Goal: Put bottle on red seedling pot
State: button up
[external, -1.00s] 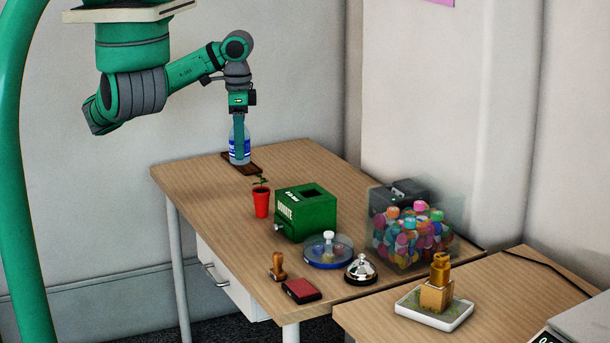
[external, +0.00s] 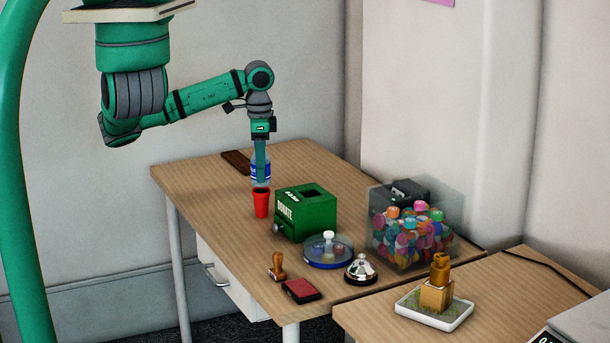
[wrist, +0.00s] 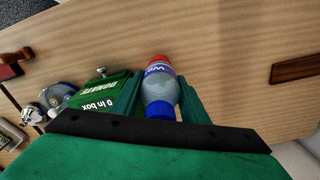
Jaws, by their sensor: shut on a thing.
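My gripper (external: 261,160) is shut on the bottle (external: 261,172), which is clear with a blue and white label. It holds the bottle upright, right above the red seedling pot (external: 261,203) in the external view. The bottle's base is close to the pot's rim; I cannot tell if they touch. The seedling is hidden behind the bottle and gripper. In the wrist view the bottle (wrist: 158,90) with its blue cap sits between my fingers (wrist: 160,98), and a red bit of the pot (wrist: 158,58) shows past its far end.
The green donation box (external: 306,212) stands close to the right of the pot. A dark wooden tray (external: 236,162) lies bare at the back. A round blue-based holder (external: 328,252), a bell (external: 361,270) and a clear bin of colourful items (external: 415,235) stand farther right.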

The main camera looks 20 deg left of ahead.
jog(key=shift+f, duration=0.7)
jog(key=shift+f, duration=0.1)
jog(key=o, duration=1)
jog(key=shift+o, duration=0.2)
notch_tip(320, 180, up, 12)
jog(key=shift+r, duration=0.1)
